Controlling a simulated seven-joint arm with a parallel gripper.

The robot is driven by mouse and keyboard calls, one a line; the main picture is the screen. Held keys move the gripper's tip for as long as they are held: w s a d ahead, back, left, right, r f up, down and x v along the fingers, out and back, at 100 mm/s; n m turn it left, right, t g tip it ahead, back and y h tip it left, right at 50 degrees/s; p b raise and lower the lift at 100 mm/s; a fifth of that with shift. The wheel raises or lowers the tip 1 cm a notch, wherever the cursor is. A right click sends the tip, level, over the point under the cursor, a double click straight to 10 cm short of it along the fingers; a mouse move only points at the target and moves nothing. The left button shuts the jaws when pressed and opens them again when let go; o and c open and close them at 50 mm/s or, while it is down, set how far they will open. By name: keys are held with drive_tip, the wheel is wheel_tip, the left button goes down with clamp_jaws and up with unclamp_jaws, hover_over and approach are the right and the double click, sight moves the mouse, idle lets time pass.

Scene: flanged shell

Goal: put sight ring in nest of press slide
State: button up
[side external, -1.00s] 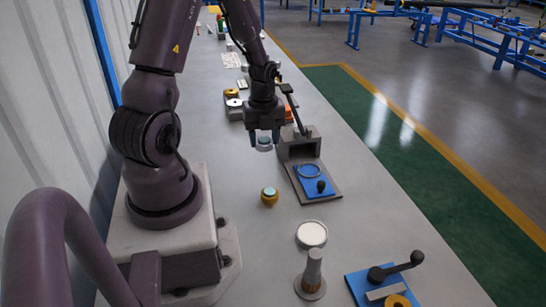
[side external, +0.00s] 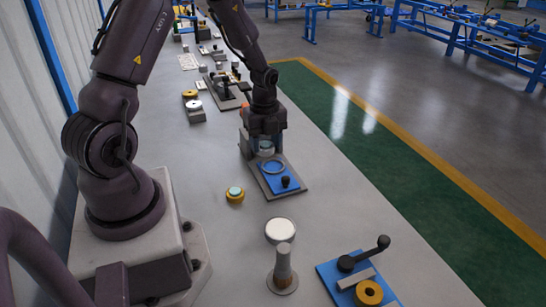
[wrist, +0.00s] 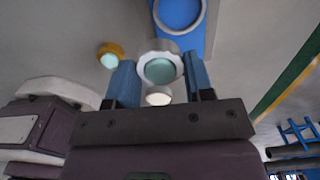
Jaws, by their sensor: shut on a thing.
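My gripper (side external: 265,148) is shut on the sight ring, a pale grey ring with a teal glass centre. The sight ring (wrist: 160,68) sits between the two blue fingers in the wrist view, and in the side view it shows small between the fingertips (side external: 266,151). The press slide (side external: 274,182) is a blue plate with a round ring-shaped nest (side external: 274,167) and a black knob; the nest also shows at the top of the wrist view (wrist: 180,26). The held ring is beside the nest on the press-body side; its height above the slide is hard to judge.
A yellow part with a teal top (side external: 235,194) stands left of the press. A white-topped round part (side external: 280,230), a grey post (side external: 283,265) and a blue fixture with a black lever (side external: 360,280) are nearer. Bare table lies between them.

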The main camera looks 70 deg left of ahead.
sight(273, 167)
drive_tip(key=w+f, duration=0.1)
drive_tip(key=a+f, duration=0.1)
drive_tip(key=w+f, duration=0.1)
drive_tip(key=shift+w+a+f, duration=0.25)
drive_tip(key=shift+w, duration=0.05)
drive_tip(key=shift+f, duration=1.7)
drive_tip(key=o, duration=1)
drive_tip(key=shift+f, duration=0.1)
